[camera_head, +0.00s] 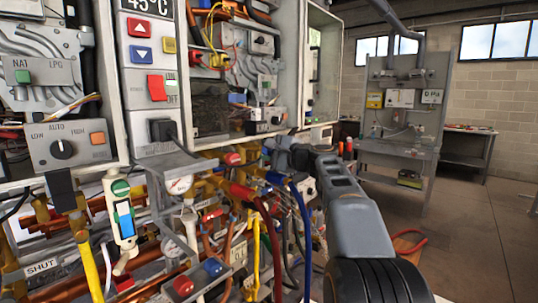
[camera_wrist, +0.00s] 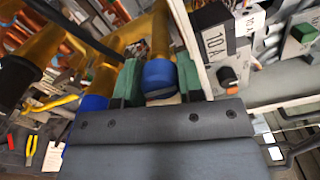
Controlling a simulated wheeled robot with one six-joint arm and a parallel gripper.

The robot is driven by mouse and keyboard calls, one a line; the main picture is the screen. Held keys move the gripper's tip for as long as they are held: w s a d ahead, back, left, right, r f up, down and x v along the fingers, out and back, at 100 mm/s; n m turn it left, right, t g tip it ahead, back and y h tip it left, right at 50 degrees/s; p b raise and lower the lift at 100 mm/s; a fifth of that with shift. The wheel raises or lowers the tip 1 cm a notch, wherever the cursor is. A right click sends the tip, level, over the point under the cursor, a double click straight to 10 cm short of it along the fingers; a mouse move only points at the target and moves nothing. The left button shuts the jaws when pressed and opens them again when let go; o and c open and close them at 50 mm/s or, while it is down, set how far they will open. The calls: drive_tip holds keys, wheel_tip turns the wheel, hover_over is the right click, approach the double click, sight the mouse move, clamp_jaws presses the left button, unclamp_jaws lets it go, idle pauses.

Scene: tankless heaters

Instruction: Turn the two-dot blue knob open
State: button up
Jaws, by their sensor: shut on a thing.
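A blue knob (camera_wrist: 160,76) sits on a brass pipe fitting (camera_wrist: 163,32) in the middle of the wrist view. My gripper (camera_wrist: 158,88) has its green pads on either side of this knob and is shut on it. No dots show on the knob from this angle, so I cannot tell its marking. A second blue part (camera_wrist: 88,104) shows to its left, outside the pads. In the head view my gripper (camera_head: 284,152) reaches in at the pipes below the heater cabinets; the held knob is hard to make out there.
Red and blue hoses (camera_head: 304,220) hang just below my gripper. A grey control box with an orange button (camera_wrist: 225,50) stands close on the right in the wrist view. Heater cabinets (camera_head: 157,149) fill the left of the head view. The floor (camera_head: 480,230) at right is open.

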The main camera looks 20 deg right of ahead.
idle(0.4)
drive_tip(key=o, duration=0.9)
drive_tip(key=b+v, duration=0.1)
drive_tip(key=v, duration=1.3)
drive_tip(key=shift+w, duration=0.1)
